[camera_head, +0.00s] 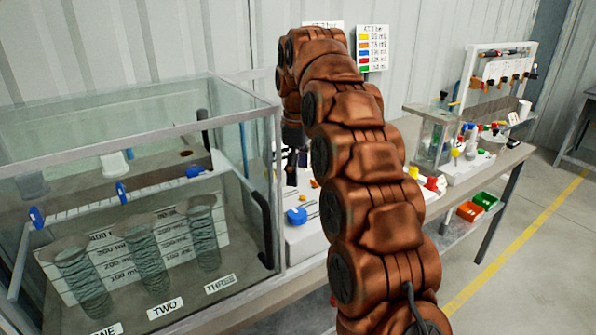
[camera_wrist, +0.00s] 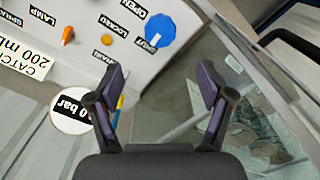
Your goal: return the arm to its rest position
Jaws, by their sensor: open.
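My copper-coloured arm (camera_head: 372,190) rises through the middle of the head view and bends over at the top. My gripper (camera_wrist: 163,82) is open in the wrist view, its two dark fingers apart with nothing between them. In the head view only a dark part of the gripper shows, left of the arm, and its fingertips cannot be made out. The gripper points down over the edge between a white panel (camera_wrist: 90,75) and a glass tank (camera_wrist: 215,75). The panel has a blue round knob (camera_wrist: 160,30), an orange knob and printed labels.
The large glass tank (camera_head: 140,153) with several coiled columns stands close on the left. Open floor (camera_head: 545,255) lies at the far right.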

